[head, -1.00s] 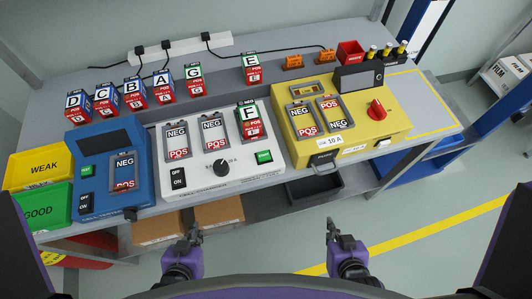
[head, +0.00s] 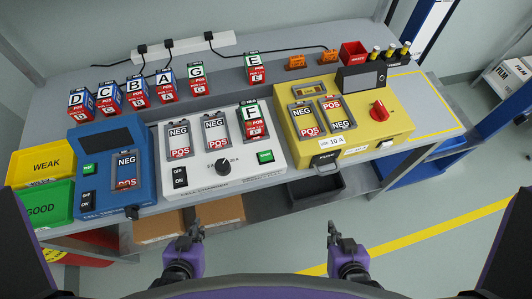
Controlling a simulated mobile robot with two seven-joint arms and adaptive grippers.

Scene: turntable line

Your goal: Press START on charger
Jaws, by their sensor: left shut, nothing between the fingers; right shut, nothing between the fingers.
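The white charger (head: 218,182) sits in the middle of the bench between a blue tester and a yellow unit. Its green START button (head: 265,156) is at its front right. A black dial (head: 222,167) and an ON/OFF switch (head: 180,180) are on its front. Cell F (head: 253,121) sits in its right bay; the left bay (head: 178,140) and middle bay (head: 215,133) are empty. My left gripper (head: 196,231) is shut and empty, in front of the bench and below the charger. My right gripper (head: 332,229) is shut and empty, in front of the bench, below the yellow unit.
The blue tester (head: 100,150) stands left and the yellow unit (head: 385,132) right. Several lettered cells, such as cell A (head: 166,86), stand behind. WEAK (head: 40,165) and GOOD (head: 36,208) bins are at far left. Cardboard boxes (head: 158,226) and a black tray (head: 315,187) are below.

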